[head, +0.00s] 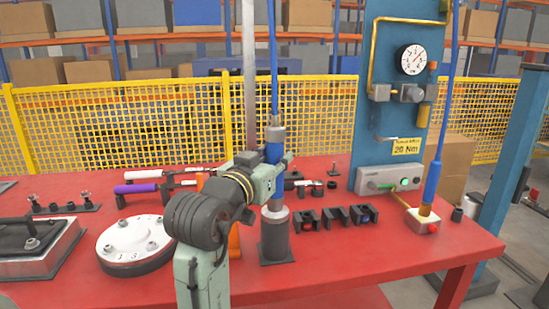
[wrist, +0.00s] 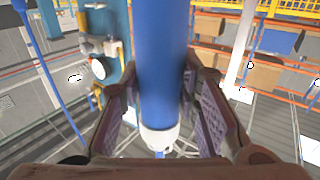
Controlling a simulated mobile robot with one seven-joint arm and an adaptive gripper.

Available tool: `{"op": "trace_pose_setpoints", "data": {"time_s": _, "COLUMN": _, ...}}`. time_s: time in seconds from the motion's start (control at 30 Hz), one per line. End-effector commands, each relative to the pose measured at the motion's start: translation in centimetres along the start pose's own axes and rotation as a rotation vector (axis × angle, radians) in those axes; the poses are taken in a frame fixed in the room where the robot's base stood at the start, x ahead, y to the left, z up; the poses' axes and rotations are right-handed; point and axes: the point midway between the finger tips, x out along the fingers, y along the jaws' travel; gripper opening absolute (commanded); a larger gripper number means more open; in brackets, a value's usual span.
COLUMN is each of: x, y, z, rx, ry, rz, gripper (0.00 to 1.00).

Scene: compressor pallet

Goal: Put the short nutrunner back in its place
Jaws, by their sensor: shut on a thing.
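The short nutrunner (head: 275,136) is a blue upright cylinder with grey ends, with a blue hose rising from its top. My gripper (head: 272,176) is shut around its blue body. In the wrist view the blue body (wrist: 160,75) fills the space between the fingers of my gripper (wrist: 160,100), with a white end below. The tool's lower end is at the mouth of a dark grey cylindrical holder (head: 275,239) on a square base. I cannot tell how deep it sits in it.
A round flanged cover (head: 136,241) and a dark-topped plate (head: 35,250) lie on the red table (head: 350,262) at left. Three black sockets stands (head: 335,217) sit right of the holder. A blue post with a gauge (head: 413,59) and another blue hosed tool (head: 432,182) stand at right.

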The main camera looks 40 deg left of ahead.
Motion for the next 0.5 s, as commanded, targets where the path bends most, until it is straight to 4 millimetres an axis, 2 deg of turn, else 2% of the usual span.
{"op": "trace_pose_setpoints", "data": {"time_s": 0.37, "x": -0.02, "y": 0.01, "z": -0.08, "rx": 0.001, "ry": 0.002, "rz": 0.0, "gripper": 0.53}}
{"op": "trace_pose_setpoints", "data": {"time_s": 0.5, "x": -0.01, "y": 0.01, "z": -0.04, "rx": 0.001, "ry": 0.001, "rz": 0.0, "gripper": 0.53}}
